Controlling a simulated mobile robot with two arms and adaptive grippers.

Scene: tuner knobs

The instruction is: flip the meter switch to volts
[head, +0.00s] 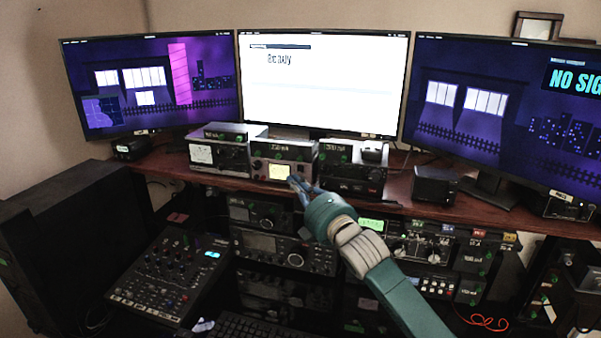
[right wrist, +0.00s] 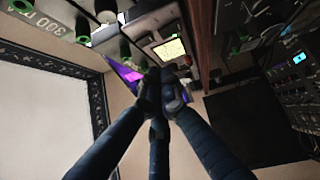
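A grey meter box (head: 284,150) stands on the shelf below the middle monitor. Its lit yellow meter face (head: 278,172) shows in the head view, and the meter face also shows in the right wrist view (right wrist: 170,50). My right gripper (head: 297,184) is at the front of this box, just right of and below the meter face. In the right wrist view its dark blue fingers (right wrist: 163,84) come together at the tips, with nothing visibly held. The fingers hide part of the panel, and I cannot make out the meter switch. My left gripper is not in view.
A grey box (head: 220,155) stands left of the meter box, and a black radio (head: 350,172) stands close on its right. The shelf edge (head: 400,203) runs below them. Racked equipment (head: 280,250) and a mixer (head: 168,275) are lower down.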

